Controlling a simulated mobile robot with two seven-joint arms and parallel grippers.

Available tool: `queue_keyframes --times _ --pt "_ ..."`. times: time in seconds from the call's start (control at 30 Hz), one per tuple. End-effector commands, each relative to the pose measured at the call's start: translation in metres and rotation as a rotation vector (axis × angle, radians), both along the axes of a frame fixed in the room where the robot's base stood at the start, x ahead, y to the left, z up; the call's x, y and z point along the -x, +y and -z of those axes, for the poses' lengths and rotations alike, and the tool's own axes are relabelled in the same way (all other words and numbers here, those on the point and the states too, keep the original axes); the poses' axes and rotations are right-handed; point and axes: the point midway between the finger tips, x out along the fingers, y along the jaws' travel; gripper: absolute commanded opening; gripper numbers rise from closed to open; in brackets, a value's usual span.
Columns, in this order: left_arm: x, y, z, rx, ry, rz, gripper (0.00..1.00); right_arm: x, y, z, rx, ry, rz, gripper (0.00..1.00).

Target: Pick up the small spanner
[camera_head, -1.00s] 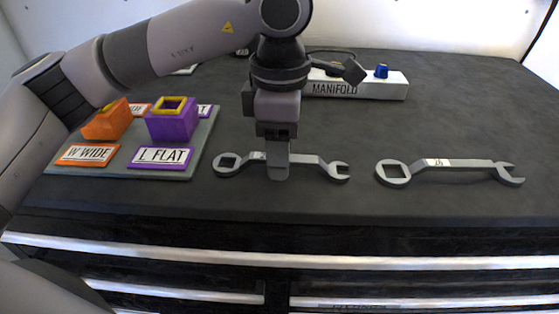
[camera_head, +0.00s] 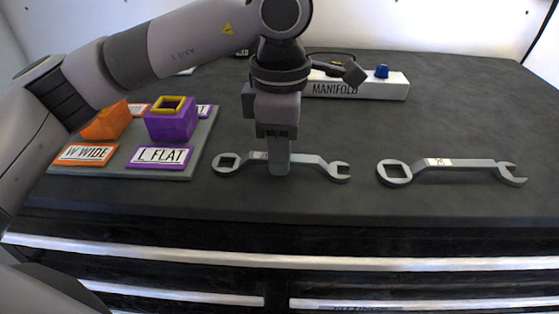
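The small spanner (camera_head: 312,160) is the left one of two grey spanners on the dark bench top. The other finger is hidden, so I cannot tell whether the fingers are pressed on the handle. The larger spanner (camera_head: 455,164) lies to the right, apart from the gripper. My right gripper is not in view.
A grey board (camera_head: 203,150) at the left carries an orange block (camera_head: 104,124), a purple block (camera_head: 170,125) and name plates. A white manifold (camera_head: 385,88) stands at the back. Bare bench lies between the spanners and the manifold. Drawers are below the front edge.

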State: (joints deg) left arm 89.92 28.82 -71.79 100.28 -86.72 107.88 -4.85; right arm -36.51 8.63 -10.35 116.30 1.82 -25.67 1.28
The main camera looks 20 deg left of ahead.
Motion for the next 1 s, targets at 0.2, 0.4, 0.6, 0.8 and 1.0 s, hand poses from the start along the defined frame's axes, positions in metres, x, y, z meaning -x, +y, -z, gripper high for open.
queue_keyframes --times 0.2,0.4,0.6,0.8,1.0 --pt "0.000 0.000 0.000 0.001 0.000 0.000 0.00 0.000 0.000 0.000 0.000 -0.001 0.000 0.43" --pt "0.000 0.000 -0.001 0.001 0.000 0.000 0.00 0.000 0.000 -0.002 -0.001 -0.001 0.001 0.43" --pt "0.000 0.000 -0.009 0.000 0.000 0.000 0.00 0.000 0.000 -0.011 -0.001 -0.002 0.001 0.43" --pt "-0.001 -0.001 -0.051 0.002 -0.006 -0.001 0.00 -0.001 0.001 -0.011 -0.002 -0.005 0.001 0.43" --pt "-0.001 0.000 -0.116 0.000 -0.007 -0.002 0.00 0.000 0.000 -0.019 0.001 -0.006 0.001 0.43"
